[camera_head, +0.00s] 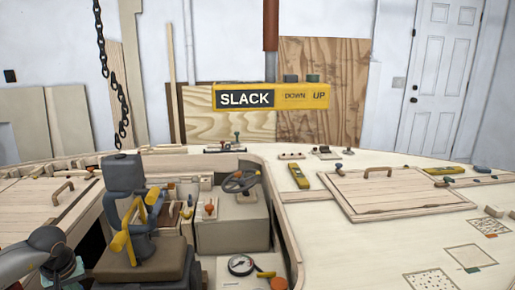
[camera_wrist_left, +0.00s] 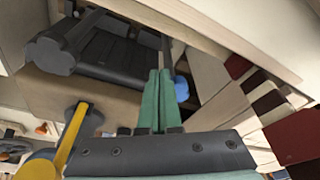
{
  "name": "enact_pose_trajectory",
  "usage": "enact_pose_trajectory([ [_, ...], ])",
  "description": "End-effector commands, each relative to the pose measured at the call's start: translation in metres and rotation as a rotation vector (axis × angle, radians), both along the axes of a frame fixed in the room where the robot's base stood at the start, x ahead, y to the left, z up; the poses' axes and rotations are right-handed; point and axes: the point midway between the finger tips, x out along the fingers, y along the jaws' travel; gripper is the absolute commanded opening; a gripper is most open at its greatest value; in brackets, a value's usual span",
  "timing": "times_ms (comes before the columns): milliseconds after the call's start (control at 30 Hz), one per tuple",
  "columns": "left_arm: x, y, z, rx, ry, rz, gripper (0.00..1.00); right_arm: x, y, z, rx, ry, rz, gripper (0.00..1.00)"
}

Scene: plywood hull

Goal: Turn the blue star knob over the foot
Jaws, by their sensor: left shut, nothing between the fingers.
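A blue knob (camera_wrist_left: 181,88) shows in the left wrist view, just right of my left gripper's fingertips (camera_wrist_left: 158,74), below the edge of a dark slatted part. It is partly hidden, its star shape is too small to make out, and I cannot tell whether the fingers touch it. The green fingers are shut together with nothing between them. In the head view my left arm comes in at the lower left beside the seat, and no knob shows there. I cannot make out the foot. My right gripper is in neither view.
A dark seat (camera_head: 123,190) with yellow armrests (camera_head: 121,244) stands close to my left arm. A console (camera_head: 228,232) with a steering wheel (camera_head: 241,182) is right of it. A pale beam (camera_wrist_left: 225,35) crosses above the fingers in the wrist view. A hatch lid (camera_head: 390,193) lies on the right deck.

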Motion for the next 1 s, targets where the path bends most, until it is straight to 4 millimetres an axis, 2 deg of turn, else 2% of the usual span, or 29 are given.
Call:
enact_pose_trajectory([
  [500,0.003,0.004,0.001,0.001,-0.003,0.002,0.00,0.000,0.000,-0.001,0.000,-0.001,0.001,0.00],
  [1000,-0.006,0.012,0.002,0.004,-0.002,0.004,0.00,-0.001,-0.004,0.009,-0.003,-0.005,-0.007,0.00],
])
